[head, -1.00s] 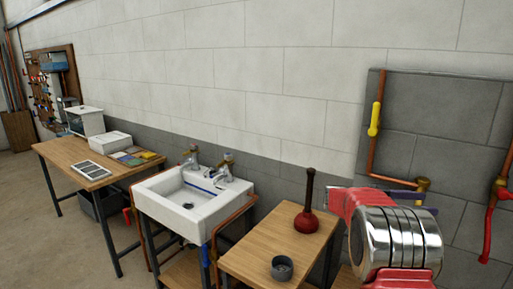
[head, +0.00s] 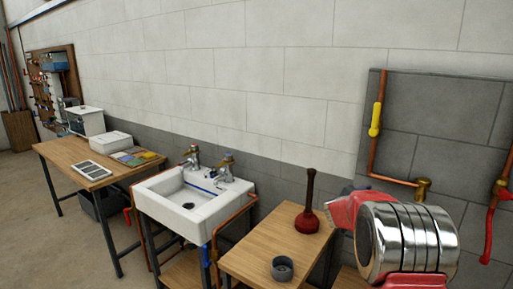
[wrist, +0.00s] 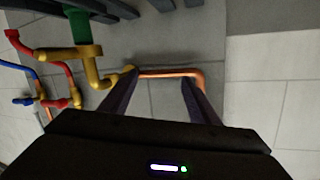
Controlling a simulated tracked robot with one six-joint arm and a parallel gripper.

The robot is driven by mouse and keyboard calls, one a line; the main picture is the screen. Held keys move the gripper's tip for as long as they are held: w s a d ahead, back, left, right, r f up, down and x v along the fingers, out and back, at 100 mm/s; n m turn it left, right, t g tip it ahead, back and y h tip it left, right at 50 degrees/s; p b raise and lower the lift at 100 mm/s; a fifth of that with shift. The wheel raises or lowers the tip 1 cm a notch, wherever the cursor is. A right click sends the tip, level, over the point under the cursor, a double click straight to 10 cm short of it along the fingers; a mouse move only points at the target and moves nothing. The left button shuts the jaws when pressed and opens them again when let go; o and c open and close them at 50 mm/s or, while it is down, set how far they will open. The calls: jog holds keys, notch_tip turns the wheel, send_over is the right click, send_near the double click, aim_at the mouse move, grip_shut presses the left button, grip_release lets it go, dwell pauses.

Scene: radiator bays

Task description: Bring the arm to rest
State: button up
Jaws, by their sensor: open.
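My gripper (wrist: 158,79) shows in the wrist view with its two dark purple fingers spread apart and nothing between them. A copper pipe (wrist: 172,73) on the wall lies beyond the fingertips; I cannot tell the exact gap. In the head view my red and silver arm (head: 405,238) is raised at the lower right, in front of the wall. It hides my gripper's fingers there.
A wooden stand holds a red plunger (head: 307,222) and a grey cup (head: 282,268), left of my arm. A white sink (head: 195,200) and a workbench (head: 75,153) stand farther left.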

jog(key=a+n+t+y, duration=0.25)
jog(key=a+y, duration=0.25)
jog(key=a, duration=0.3)
jog(key=s+a+f+n+g+y, duration=0.25)
jog(key=s+a+n+y, duration=0.45)
jog(key=s+a, duration=0.8)
jog(key=s+a+r+n+g, duration=0.1)
jog(key=s+g, duration=0.1)
jog(key=s, duration=1.5)
jog(key=s+a+r+n+g, duration=0.2)
jog(key=s, duration=1.5)
jog(key=shift+s+a+r+g, duration=0.2)
jog(key=shift+a+r+g, duration=0.05)
jog(key=shift+g, duration=0.05)
jog(key=shift+n, duration=0.25)
